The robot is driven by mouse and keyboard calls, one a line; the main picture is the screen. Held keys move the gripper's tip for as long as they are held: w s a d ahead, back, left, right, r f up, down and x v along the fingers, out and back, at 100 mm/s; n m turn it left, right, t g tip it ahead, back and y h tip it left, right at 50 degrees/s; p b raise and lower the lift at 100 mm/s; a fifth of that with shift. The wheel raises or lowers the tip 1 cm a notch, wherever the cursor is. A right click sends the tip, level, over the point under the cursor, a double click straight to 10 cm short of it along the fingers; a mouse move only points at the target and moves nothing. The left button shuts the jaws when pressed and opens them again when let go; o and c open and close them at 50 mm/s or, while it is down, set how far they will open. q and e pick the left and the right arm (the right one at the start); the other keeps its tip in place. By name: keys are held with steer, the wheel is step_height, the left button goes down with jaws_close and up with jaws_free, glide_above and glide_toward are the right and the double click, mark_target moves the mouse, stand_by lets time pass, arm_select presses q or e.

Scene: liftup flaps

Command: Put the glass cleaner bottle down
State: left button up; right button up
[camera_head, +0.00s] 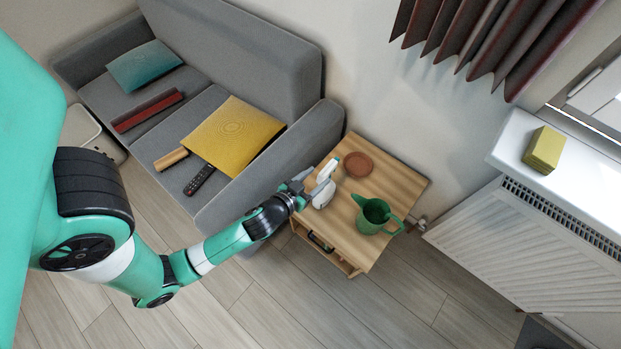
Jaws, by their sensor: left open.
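The glass cleaner bottle (323,192) is white with a small teal part at its top. It is over the left part of the wooden side table (398,184), close to the table's edge beside the sofa. My left gripper (303,187) is open right at the bottle, on its left side. Whether the fingers touch the bottle is too small to tell. The bottle looks upright, and its base appears to be at the tabletop. My right gripper is not in view.
On the table are a green watering can (374,217) and a round brown coaster (358,165). A grey sofa (239,50) holds a yellow cushion (232,135), a teal cushion (143,66) and a remote (199,179). A white radiator (530,250) stands to the right.

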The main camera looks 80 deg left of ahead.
arm_select(q)
steer(key=v, duration=0.2)
steer(key=shift+s+d+r, duration=0.15)
steer(key=shift+s+d, duration=0.1)
steer(key=shift+s, duration=0.05)
steer(key=w+d+r+t, duration=0.25)
steer(key=w+r, duration=0.35)
steer(key=r, duration=0.5)
steer(key=w+d+r+m+t+h, duration=0.1)
steer(key=w+r+t, duration=0.2)
steer(key=w+r, duration=0.6)
steer(key=w+d+r+t, duration=0.2)
steer(key=w+r+t, duration=0.15)
steer(key=r, duration=1.05)
steer(key=s+d+r+m+t+h, duration=0.2)
steer(key=d+r+t+h, duration=0.15)
steer(key=r, duration=0.65)
steer(key=s+d+r+m+t+h, duration=0.2)
steer(key=s+d+r+m, duration=0.15)
steer(key=r, duration=0.65)
steer(key=s+d+r+m+t+h, duration=0.1)
steer(key=s+d+r+t+h, duration=0.15)
steer(key=d+r, duration=0.45)
step_height(320, 180, up, 50)
steer(key=a+p, duration=0.2)
steer(key=p, duration=4.6)
steer(key=shift+w+g+h, duration=0.3)
steer(key=shift+w, duration=0.05)
